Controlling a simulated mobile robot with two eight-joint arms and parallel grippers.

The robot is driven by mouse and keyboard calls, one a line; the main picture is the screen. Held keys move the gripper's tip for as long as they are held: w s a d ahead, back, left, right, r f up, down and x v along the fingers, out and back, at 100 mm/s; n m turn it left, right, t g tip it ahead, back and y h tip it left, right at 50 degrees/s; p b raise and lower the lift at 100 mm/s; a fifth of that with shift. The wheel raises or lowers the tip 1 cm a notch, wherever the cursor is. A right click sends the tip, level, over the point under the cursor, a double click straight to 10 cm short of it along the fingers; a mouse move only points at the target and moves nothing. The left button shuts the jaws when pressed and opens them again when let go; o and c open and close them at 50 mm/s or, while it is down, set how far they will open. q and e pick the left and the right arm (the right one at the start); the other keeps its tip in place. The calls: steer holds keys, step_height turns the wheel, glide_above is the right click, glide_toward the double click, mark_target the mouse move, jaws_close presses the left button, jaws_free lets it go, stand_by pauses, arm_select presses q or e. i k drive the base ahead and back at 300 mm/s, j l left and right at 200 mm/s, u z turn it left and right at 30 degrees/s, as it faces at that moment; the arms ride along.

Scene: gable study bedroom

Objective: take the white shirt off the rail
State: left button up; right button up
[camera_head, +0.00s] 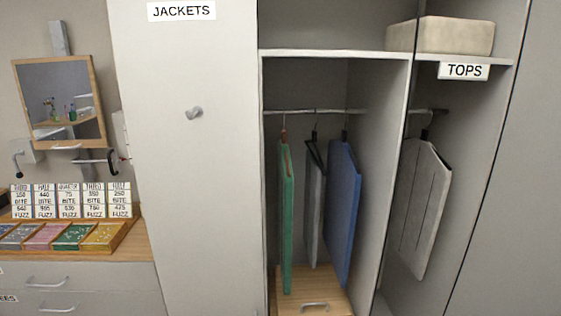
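A flat off-white garment with thin dark lines (424,208), which looks like the white shirt, hangs in the right-hand wardrobe bay under the TOPS label (464,71). It hangs edge-forward and slightly turned from a short rail (428,111), on a dark hook. Its far side is hidden. Neither of my grippers is in view.
In the middle bay, a green garment (287,218), a grey one (314,215) and a blue one (343,212) hang from a rail (300,111). A divider (387,170) separates the bays. A pale box (455,36) sits above TOPS. The JACKETS door (185,200) is shut.

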mark_target(424, 177)
steer(key=l+u, duration=0.1)
steer(key=l, duration=1.1)
steer(key=l+u, duration=0.15)
steer(key=l, duration=1.1)
steer(key=k+l+u, duration=0.15)
steer(key=l, duration=0.45)
steer(key=l+u, duration=0.1)
steer(key=l, duration=0.5)
steer(key=k+l, duration=0.1)
steer(key=l, duration=0.5)
steer(key=k+l+u, duration=0.15)
steer(key=l, duration=0.45)
steer(key=i+j+z, duration=0.2)
steer(key=j, duration=0.25)
steer(key=i+j+z, duration=0.15)
steer(key=j, duration=0.3)
steer(key=j+z, duration=0.2)
steer(key=j, duration=0.25)
steer(key=i+j+z, duration=0.15)
steer(key=j, duration=0.3)
steer(key=k, duration=0.05)
